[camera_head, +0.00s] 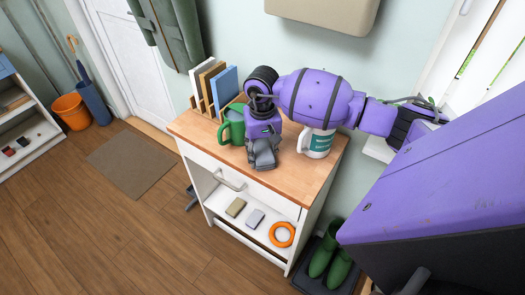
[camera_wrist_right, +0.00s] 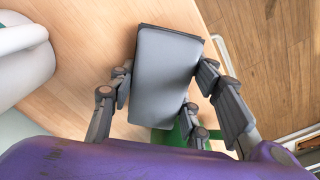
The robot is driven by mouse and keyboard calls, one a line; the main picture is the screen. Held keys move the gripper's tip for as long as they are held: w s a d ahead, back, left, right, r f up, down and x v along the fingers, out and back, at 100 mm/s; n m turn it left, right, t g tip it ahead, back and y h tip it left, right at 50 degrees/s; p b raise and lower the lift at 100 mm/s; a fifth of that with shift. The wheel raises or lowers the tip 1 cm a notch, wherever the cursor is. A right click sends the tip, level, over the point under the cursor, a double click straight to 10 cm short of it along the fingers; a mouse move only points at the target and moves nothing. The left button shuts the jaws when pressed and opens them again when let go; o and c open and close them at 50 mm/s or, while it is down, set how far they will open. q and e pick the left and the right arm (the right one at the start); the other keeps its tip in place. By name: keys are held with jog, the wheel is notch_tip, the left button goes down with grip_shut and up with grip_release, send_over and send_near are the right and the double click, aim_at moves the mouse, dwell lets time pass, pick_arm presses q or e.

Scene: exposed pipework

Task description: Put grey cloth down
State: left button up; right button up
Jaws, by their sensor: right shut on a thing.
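My left gripper is not in view.
Upright wooden and blue boards (camera_head: 222,88) stand at the cabinet's back left. An open shelf below holds a tan block (camera_head: 236,207), a grey block (camera_head: 256,217) and an orange ring (camera_head: 282,234). Green boots (camera_head: 328,255) stand at right. The top's front right is bare.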

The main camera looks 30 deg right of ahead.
jog(key=shift+s+f+b, duration=0.3)
jog(key=shift+f+b, duration=0.05)
jog(key=shift+f, duration=0.35)
jog(key=o, duration=1.1)
jog(key=shift+f, duration=0.1)
jog(key=shift+o, duration=1.3)
jog(key=shift+w+f, duration=0.1)
jog(key=shift+f, duration=0.05)
jog(key=shift+r, duration=0.2)
